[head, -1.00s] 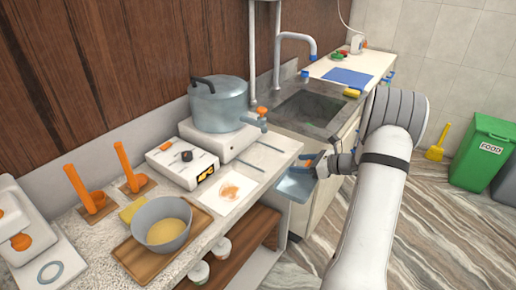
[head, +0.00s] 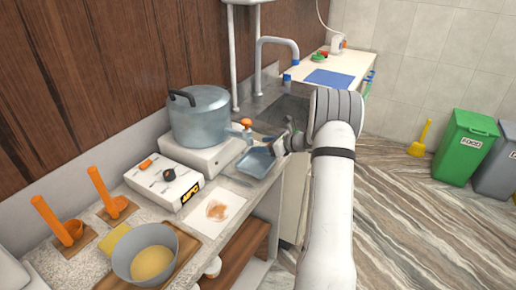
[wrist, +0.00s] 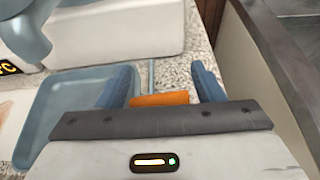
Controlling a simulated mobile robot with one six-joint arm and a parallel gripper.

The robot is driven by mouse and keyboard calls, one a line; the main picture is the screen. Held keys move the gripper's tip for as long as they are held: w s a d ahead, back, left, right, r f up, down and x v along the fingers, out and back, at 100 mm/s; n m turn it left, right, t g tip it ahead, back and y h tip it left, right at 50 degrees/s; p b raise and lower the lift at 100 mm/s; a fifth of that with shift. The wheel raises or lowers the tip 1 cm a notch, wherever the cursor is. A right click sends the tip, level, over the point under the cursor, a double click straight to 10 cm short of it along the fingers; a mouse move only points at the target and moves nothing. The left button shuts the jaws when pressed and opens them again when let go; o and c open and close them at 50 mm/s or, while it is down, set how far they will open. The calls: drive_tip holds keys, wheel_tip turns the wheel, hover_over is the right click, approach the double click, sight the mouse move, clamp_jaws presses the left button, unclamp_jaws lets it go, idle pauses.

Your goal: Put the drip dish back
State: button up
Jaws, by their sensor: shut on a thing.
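The drip dish (head: 256,161) is a shallow blue-grey tray beside the burner, below the pot's tap (head: 246,124). It also fills the left of the wrist view (wrist: 62,108). My gripper (head: 284,146) is at the dish's right side. In the wrist view my gripper (wrist: 163,88) has its two blue fingers around an orange grip (wrist: 158,99) next to the dish. The dish looks level and over the counter (head: 232,186). I cannot tell whether it touches the counter. The join between grip and dish is hidden.
A large lidded pot (head: 198,115) stands on the white burner (head: 203,155). A control box (head: 163,181) and a stained white sheet (head: 216,212) are to the left. The sink (head: 288,110) lies behind my gripper. Open floor (head: 420,210) is to the right.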

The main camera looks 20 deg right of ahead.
drive_tip(key=shift+w+a, duration=0.65)
drive_tip(key=shift+w, duration=0.15)
drive_tip(key=f, duration=0.1)
drive_tip(key=f+p, duration=0.1)
drive_tip(key=f, duration=0.1)
drive_tip(key=shift+w+f, duration=0.25)
drive_tip(key=o, duration=1.1)
drive_tip(key=shift+a, duration=0.1)
drive_tip(key=shift+s, duration=0.1)
drive_tip(key=b+v, duration=0.1)
drive_tip(key=v, duration=1.1)
drive_tip(key=shift+b, duration=0.3)
drive_tip(key=shift+f, duration=0.1)
